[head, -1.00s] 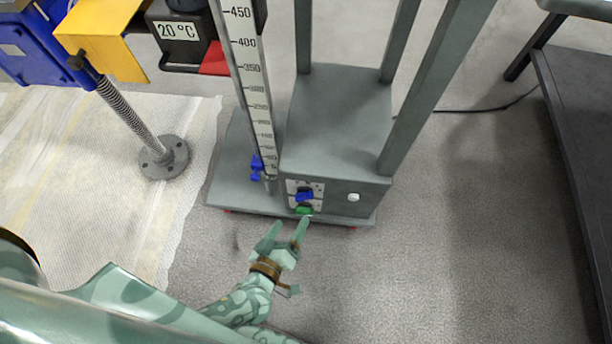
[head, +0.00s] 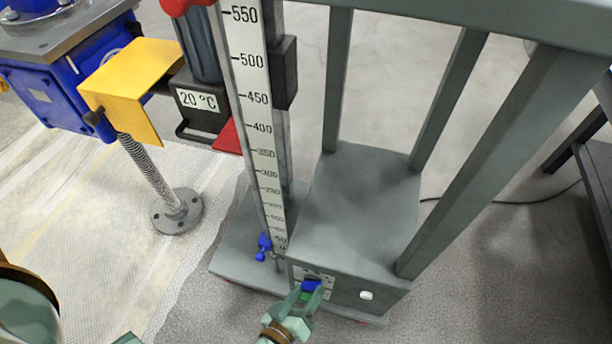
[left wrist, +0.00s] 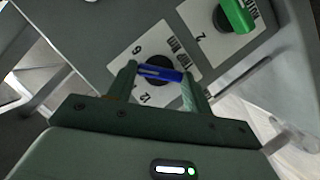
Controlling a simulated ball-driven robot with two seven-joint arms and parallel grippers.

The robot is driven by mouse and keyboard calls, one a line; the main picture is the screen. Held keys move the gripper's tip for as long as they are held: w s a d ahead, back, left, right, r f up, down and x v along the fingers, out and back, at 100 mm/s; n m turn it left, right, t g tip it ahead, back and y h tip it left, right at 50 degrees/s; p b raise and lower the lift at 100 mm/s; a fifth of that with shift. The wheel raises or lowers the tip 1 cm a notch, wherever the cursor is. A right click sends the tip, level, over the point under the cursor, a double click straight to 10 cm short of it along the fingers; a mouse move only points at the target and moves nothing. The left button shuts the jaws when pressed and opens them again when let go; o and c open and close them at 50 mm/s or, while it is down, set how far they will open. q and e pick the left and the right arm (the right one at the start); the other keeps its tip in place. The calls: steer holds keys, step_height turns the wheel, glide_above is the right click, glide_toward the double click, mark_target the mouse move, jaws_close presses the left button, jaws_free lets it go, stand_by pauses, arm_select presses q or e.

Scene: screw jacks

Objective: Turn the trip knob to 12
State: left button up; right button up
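The trip knob is a blue bar handle (left wrist: 160,73) on a white label plate with numbers, on the front of a grey box. In the head view the blue knob (head: 311,285) is partly covered by my left gripper (head: 306,294). In the left wrist view the two green fingers (left wrist: 159,80) stand at the two ends of the blue bar and seem to touch it. A 12 and a 6 are readable on its plate. A pointer mark is not clear. My right gripper is not in view.
A green knob (left wrist: 237,15) on its own plate sits beside the blue one. A small white button (head: 366,295) is at the right of the box. Grey posts stand above the box.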

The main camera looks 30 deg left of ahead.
arm_select(q)
steer(key=shift+c, duration=1.2)
